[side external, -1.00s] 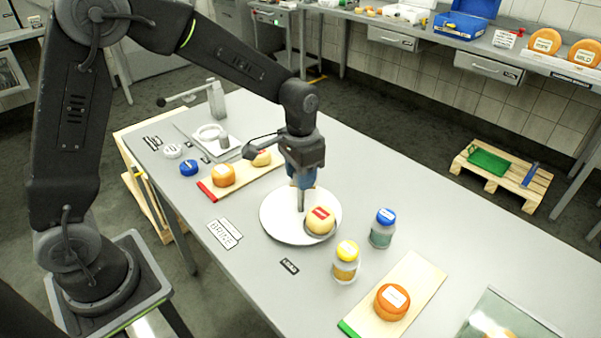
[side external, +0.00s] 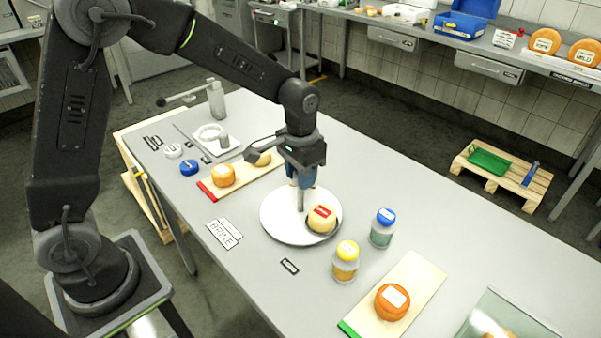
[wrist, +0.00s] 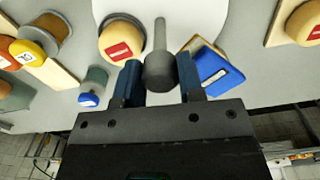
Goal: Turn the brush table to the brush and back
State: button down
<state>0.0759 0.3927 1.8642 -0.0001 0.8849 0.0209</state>
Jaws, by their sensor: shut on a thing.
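The brush table is a white round turntable (side external: 285,228) with an upright grey handle peg (wrist: 160,68). A pale cheese wheel (side external: 321,220) with a red label sits near its rim; it also shows in the wrist view (wrist: 120,40). My gripper (side external: 302,182) points down over the turntable. In the wrist view its blue fingers (wrist: 160,82) are shut on the peg, one on each side. A blue block with a white label (wrist: 212,72), possibly the brush, lies beside the right finger in that view. It is hidden behind my gripper in the side view.
Jars with yellow (side external: 346,262) and blue (side external: 382,228) lids stand right of the turntable. An orange cheese lies on the right board (side external: 415,280). The left board (side external: 210,192) holds more cheese, and a scale (side external: 212,138) is behind it.

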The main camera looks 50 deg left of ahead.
jog(key=shift+n, duration=6.3)
jog(key=shift+w+n, duration=0.1)
jog(key=shift+n, duration=3)
jog(key=shift+r+n, duration=0.1)
jog(key=shift+n, duration=3)
jog(key=c, duration=0.7)
grip_release()
jog(key=shift+c, duration=0.2)
notch_tip(320, 180, up, 14)
